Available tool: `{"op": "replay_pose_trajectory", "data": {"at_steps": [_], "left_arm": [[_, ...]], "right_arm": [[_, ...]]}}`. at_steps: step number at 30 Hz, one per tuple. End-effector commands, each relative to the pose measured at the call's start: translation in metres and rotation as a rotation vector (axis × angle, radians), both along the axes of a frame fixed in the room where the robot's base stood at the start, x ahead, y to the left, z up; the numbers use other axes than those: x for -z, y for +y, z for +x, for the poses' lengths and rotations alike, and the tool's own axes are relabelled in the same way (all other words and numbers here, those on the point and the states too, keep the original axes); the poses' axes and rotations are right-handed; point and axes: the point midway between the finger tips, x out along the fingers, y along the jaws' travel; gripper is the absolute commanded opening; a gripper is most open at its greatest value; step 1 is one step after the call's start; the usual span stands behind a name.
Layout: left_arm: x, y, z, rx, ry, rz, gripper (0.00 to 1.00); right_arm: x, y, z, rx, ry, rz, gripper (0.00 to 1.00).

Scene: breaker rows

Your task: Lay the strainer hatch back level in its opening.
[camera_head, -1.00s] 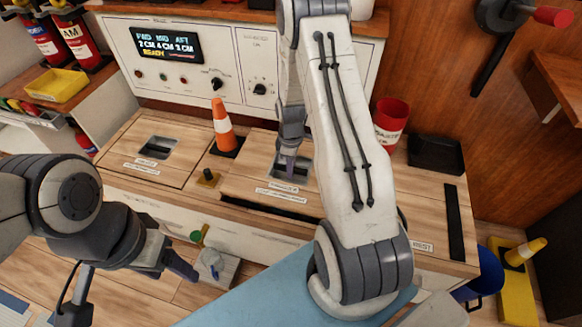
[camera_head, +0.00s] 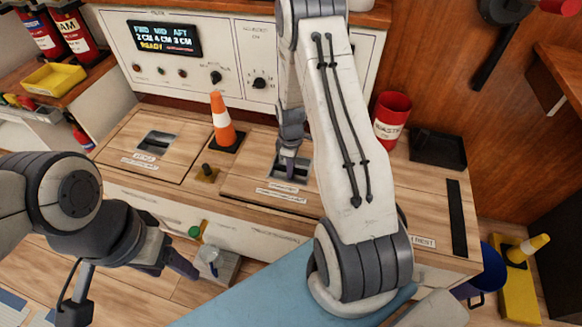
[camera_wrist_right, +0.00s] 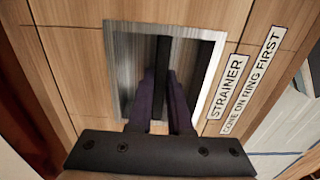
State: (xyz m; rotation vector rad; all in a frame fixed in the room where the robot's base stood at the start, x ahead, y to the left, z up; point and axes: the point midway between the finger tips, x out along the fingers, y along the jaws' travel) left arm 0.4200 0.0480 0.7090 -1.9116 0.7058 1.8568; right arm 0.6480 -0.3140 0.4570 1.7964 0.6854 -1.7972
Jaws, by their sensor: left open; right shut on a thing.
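The strainer hatch (camera_head: 245,185) is a wooden panel in the bench, with a metal recessed pull (camera_wrist_right: 118,70) and a label reading "STRAINER, CONE ON RING FIRST" (camera_wrist_right: 238,85). My right gripper (camera_head: 289,170) reaches down into the recess. In the right wrist view its fingers (camera_wrist_right: 160,85) are shut on the dark bar (camera_wrist_right: 163,55) across the pull. The hatch looks close to level, with a thin dark line along its front edge; I cannot tell if it is fully seated. My left gripper (camera_head: 182,266) is open and empty, low in front of the bench.
An orange-and-white cone (camera_head: 222,120) stands behind the hatch, left of my right gripper. A second hatch (camera_head: 130,135) lies to the left, with a small brass fitting (camera_head: 207,174) between them. A red bin (camera_head: 391,120) and black tray (camera_head: 438,150) stand at the right.

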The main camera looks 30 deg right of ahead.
Motion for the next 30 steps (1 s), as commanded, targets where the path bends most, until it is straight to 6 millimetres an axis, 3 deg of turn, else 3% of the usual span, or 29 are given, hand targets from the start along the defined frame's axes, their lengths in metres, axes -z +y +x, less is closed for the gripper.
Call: {"op": "replay_pose_trajectory", "data": {"at_steps": [18, 19, 21, 30], "left_arm": [[0.011, 0.0, 0.0, 0.0, 0.0, 0.0, 0.65], [0.01, 0.0, 0.0, 0.0, 0.0, 0.0, 0.65], [0.01, 0.0, 0.0, 0.0, 0.0, 0.0, 0.65], [0.01, 0.0, 0.0, 0.0, 0.0, 0.0, 0.65]], "right_arm": [[0.018, 0.0, 0.001, 0.0, -0.003, -0.001, 0.0], [0.017, 0.0, 0.001, 0.0, -0.003, -0.001, 0.25], [0.017, 0.0, 0.001, 0.0, -0.003, -0.002, 0.52], [0.018, 0.0, -0.001, 0.0, 0.002, 0.001, 0.52]]}}
